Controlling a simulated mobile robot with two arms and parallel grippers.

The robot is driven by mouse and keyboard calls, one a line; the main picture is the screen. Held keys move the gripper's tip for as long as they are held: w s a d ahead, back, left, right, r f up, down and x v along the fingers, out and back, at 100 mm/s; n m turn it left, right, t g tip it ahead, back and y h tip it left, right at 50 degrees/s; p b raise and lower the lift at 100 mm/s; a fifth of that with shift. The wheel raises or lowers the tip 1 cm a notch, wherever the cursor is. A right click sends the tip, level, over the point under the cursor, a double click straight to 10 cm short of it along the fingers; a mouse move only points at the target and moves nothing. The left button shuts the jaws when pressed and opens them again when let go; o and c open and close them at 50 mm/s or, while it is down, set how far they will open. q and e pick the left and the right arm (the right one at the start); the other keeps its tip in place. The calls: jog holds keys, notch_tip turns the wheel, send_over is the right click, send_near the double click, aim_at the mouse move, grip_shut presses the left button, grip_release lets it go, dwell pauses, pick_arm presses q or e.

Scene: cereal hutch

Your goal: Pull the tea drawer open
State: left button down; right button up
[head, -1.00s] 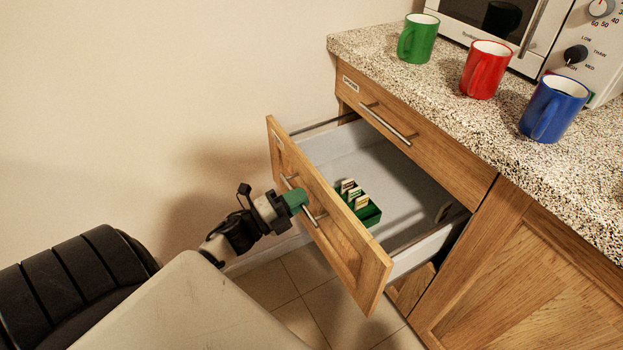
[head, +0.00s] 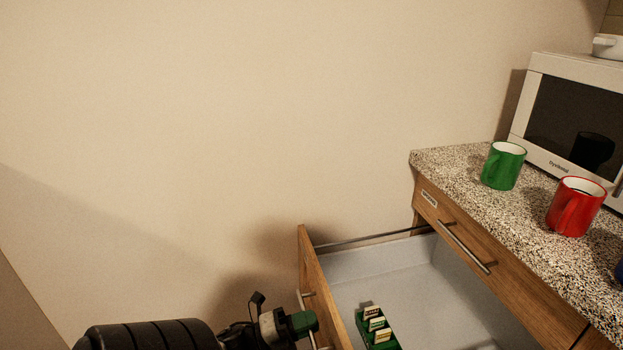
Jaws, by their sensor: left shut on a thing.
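The tea drawer (head: 316,289) stands pulled well out from the cabinet, below a shut upper drawer. Inside it, on the grey floor, sits a green box (head: 366,330) with several upright tea packets. My left gripper (head: 304,323) is at the front of the drawer, shut on its bar handle (head: 303,299). The lower part of the drawer front is cut off by the bottom edge of the view. My right gripper is not in view.
A shut upper drawer (head: 500,284) with a bar handle is under the speckled counter (head: 455,165). A green mug (head: 503,167), a red mug (head: 575,207) and a microwave (head: 572,120) stand on the counter. A bare wall is at the left.

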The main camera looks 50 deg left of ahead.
pick_arm(q)
jog(key=c, duration=1.2)
grip_release()
jog(key=v, duration=1.1)
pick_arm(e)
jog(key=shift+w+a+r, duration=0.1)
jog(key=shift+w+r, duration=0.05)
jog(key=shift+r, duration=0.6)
pick_arm(q)
jog(key=shift+w+d, duration=0.1)
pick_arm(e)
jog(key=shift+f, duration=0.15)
